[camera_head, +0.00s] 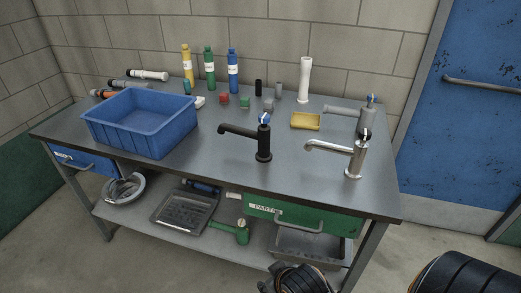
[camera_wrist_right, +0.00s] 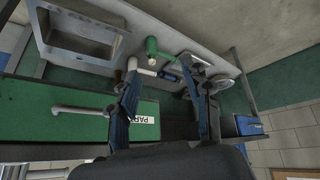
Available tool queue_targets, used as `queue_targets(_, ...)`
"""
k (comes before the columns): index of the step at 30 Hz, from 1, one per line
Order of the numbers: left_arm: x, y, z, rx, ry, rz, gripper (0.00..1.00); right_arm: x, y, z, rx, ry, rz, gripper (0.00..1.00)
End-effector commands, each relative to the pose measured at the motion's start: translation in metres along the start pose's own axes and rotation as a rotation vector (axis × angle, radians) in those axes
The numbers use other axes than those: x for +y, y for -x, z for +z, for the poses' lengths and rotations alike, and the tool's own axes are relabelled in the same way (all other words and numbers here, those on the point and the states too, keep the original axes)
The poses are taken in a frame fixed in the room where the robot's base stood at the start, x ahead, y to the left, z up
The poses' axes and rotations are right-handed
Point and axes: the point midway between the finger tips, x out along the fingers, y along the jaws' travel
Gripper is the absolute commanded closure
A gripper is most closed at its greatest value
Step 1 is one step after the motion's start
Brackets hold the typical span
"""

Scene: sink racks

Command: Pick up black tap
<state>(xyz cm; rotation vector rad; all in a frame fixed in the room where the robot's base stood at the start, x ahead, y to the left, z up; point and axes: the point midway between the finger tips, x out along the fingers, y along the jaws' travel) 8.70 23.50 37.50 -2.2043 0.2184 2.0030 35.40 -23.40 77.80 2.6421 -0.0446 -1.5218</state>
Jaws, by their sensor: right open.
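The black tap (camera_head: 264,143) stands upright on the grey workbench, near the middle of its front half. Its spout points left and it has a blue-and-white piece on top. My right gripper (camera_wrist_right: 162,80) is open and empty in the right wrist view, its two fingers spread apart. That view faces the bench's front, with the green drawer and lower shelf, and does not show the black tap. In the head view, dark parts of my own body show at the bottom right, below and apart from the tap; the fingertips are not clear there. My left gripper is not in view.
A chrome tap (camera_head: 355,158) and a grey tap (camera_head: 366,118) stand right of the black tap. A blue crate (camera_head: 143,125) is to the left. A green drawer (camera_head: 300,214) is below the front edge.

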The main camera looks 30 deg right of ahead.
Motion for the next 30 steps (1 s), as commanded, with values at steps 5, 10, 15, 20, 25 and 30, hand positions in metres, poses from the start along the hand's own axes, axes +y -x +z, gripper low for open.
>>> queue_targets(5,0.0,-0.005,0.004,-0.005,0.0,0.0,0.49,0.046,0.005,-0.087,0.266,-0.126,0.126,0.52)
queue_targets(10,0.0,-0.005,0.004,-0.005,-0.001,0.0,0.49,0.093,0.018,-0.168,0.54,-0.233,0.243,0.52)
queue_targets(15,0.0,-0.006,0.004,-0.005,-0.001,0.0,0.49,0.131,0.04,-0.237,0.8,-0.306,0.332,0.52)
queue_targets(20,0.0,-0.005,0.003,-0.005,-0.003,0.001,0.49,0.15,0.059,-0.276,0.964,-0.331,0.374,0.52)
queue_targets(25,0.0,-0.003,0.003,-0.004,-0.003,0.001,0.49,0.16,0.058,-0.297,1.008,-0.332,0.384,0.52)
queue_targets(30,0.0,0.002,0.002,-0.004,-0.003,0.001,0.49,0.176,0.042,-0.323,1.006,-0.331,0.384,0.52)
